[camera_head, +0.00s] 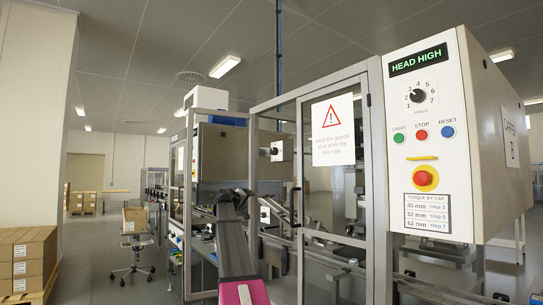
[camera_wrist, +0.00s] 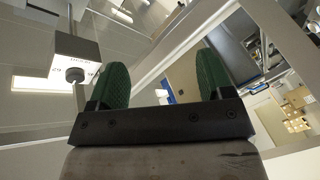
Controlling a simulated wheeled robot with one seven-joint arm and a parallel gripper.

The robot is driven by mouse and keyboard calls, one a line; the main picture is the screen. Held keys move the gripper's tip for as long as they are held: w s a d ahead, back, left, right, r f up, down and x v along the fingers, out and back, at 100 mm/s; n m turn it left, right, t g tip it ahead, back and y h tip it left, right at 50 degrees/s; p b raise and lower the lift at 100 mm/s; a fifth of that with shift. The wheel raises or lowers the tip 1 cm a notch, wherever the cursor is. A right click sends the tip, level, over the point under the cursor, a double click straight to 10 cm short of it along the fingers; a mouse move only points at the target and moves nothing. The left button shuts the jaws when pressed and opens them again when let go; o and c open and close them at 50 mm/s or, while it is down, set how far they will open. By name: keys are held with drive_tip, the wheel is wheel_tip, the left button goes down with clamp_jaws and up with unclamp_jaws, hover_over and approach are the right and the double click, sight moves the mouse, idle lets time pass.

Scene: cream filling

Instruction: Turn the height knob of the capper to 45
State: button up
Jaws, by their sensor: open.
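The capper's control panel (camera_head: 420,140) stands at the right in the head view. Its display (camera_head: 418,59) reads "HEAD HIGH". A small white box with a black knob (camera_head: 274,151) shows behind the frame, and another dark knob (camera_head: 265,214) sits lower. I cannot tell which of the two boxes this is. My gripper (camera_wrist: 163,72) is open and empty, with green fingers apart. The knob is beside the left finger, not between the fingers.
The panel carries a numbered torque knob (camera_head: 417,96), coloured buttons and a red stop knob (camera_head: 426,178). A guard door with a warning sign (camera_head: 332,130) and metal posts surround the machine. Boxes (camera_head: 27,260) stand at left; the floor by the chair (camera_head: 135,245) is partly clear.

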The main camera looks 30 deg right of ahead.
sight(273, 151)
drive_tip(key=s+d+r+h, duration=0.1)
drive_tip(key=d+r+h, duration=0.15)
drive_tip(key=r, duration=0.85)
drive_tip(key=s+d+r+h, duration=0.15)
drive_tip(key=d+r, duration=0.25)
drive_tip(key=r, duration=0.8)
drive_tip(key=shift+m, duration=0.3)
drive_tip(key=x, duration=0.7)
drive_tip(key=w+x, duration=0.1)
drive_tip(key=x, duration=0.2)
drive_tip(key=shift+w+d+f, duration=0.1)
drive_tip(key=shift+d+f, duration=0.05)
drive_tip(key=shift+d, duration=0.05)
drive_tip(key=c, duration=0.9)
